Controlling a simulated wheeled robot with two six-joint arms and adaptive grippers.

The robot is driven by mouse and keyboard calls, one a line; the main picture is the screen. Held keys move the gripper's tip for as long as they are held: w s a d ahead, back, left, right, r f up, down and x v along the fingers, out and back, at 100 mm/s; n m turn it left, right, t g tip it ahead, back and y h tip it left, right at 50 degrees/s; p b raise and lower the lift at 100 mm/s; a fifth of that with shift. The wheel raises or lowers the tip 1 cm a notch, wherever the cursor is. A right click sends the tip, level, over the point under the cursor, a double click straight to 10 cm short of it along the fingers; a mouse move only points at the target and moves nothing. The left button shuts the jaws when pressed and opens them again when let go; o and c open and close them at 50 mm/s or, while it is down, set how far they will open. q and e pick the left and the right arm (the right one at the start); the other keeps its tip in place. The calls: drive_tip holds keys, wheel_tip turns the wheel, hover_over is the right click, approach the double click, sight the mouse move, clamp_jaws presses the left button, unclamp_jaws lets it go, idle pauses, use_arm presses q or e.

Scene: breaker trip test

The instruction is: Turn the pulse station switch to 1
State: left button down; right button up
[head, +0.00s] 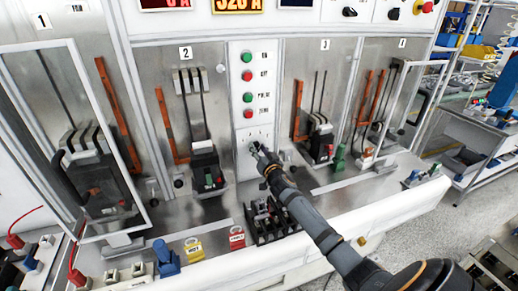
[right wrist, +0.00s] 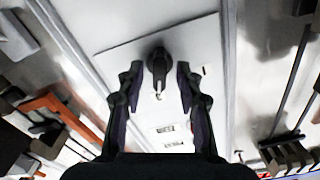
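The pulse station switch is a black rotary knob (right wrist: 158,62) on a pale panel. In the right wrist view it sits between the two fingers of my right gripper (right wrist: 158,85), with a gap on each side. A small white mark shows just below it; I cannot read the position it points to. In the head view my right gripper (head: 256,150) is at the lower part of the narrow white centre panel (head: 240,136), below its lamps and buttons, and hides most of the knob. The right gripper is open. My left gripper is not in view.
Breaker bay 2 (head: 186,54) is left of the panel and bay 3 (head: 325,45) is right of it. Bay 1's framed door (head: 95,85) stands out at left. A dark terminal block (head: 268,222), a yellow lock (head: 194,248) and a red lock (head: 237,238) sit on the front ledge.

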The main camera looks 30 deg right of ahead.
clamp_jaws()
drive_tip(key=shift+n, duration=0.3)
drive_tip(key=n, duration=0.2)
drive_tip(key=shift+n+b, duration=0.3)
drive_tip(key=shift+n, duration=0.1)
drive_tip(key=n, duration=0.3)
drive_tip(key=shift+a+n, duration=0.1)
drive_tip(key=shift+n, duration=0.3)
drive_tip(key=n, duration=0.4)
drive_tip(key=n+p, duration=0.1)
drive_tip(key=n, duration=0.3)
drive_tip(key=shift+a+f, duration=0.1)
drive_tip(key=shift+f, duration=0.05)
drive_tip(key=shift+n, duration=0.4)
